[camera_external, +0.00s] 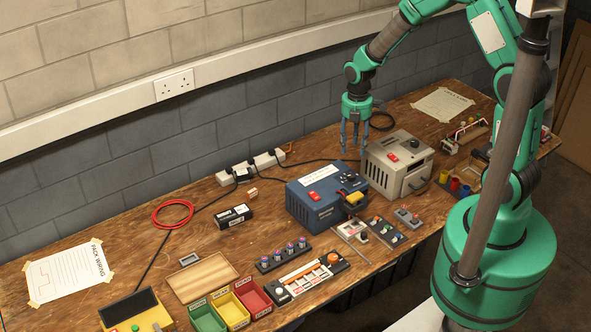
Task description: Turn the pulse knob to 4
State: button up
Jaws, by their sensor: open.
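My gripper (355,149) points straight down, with its fingers apart and empty, near the gap between two boxes at the back of the bench. The blue box (318,205) stands below and left of it, with a red switch (315,196) and small dark controls on top. The grey-beige box (400,165) stands to its right, with a red switch (393,157) and a black knob (414,145). Labels and knob settings are too small to read, so I cannot tell which is the pulse knob.
A row of small cylinders (268,262) and small switch panels (384,231) lie near the front edge. A cable and red coil (158,217) cross the left. The wall is close behind.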

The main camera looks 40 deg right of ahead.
aim_at(352, 175)
notch_tip(352, 175, down, 12)
jog(key=shift+b, duration=0.6)
grip_shut()
